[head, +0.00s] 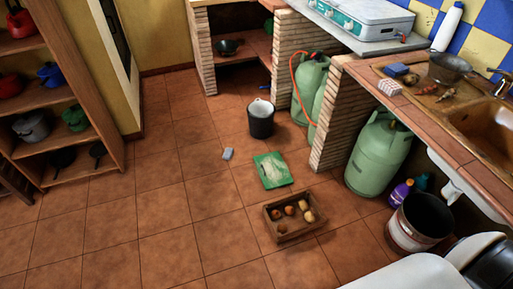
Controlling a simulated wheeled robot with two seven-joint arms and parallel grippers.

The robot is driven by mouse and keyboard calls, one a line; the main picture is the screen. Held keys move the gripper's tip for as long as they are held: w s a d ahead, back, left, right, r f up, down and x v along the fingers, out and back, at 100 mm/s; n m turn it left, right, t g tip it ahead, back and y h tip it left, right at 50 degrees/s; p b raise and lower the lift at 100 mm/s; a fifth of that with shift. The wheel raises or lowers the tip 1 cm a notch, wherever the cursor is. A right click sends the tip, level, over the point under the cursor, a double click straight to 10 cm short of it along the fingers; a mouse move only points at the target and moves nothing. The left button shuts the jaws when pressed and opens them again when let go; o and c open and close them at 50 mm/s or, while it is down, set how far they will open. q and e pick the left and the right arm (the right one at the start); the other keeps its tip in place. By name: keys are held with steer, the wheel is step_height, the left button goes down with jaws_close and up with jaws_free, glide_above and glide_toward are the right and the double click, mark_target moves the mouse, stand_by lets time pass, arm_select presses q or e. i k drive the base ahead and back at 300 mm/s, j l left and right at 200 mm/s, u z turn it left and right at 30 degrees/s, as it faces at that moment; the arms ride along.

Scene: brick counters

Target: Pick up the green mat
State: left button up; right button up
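The green mat (273,170) lies flat on the tiled floor near the middle of the head view. It is a small green rectangle with a paler area in its middle. It lies in front of the brick pillar and behind a wooden crate, apart from both. Nothing visibly covers it. Neither of my grippers shows in this view, so I cannot see whether they are open or shut.
The wooden crate (282,232) holding several round items stands in front of the mat. A black bucket (261,122) stands behind it, and a small grey block (228,154) lies to its left. Green gas bottles (378,152) stand under the brick counter. The left floor is clear.

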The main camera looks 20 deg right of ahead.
mark_target(274, 174)
steer(key=i+z, duration=0.1)
steer(key=i, duration=0.5)
steer(key=i+j+z, duration=0.1)
steer(key=i, duration=0.5)
steer(key=i+j+z, duration=0.1)
steer(key=i, duration=0.5)
steer(key=j, duration=0.1)
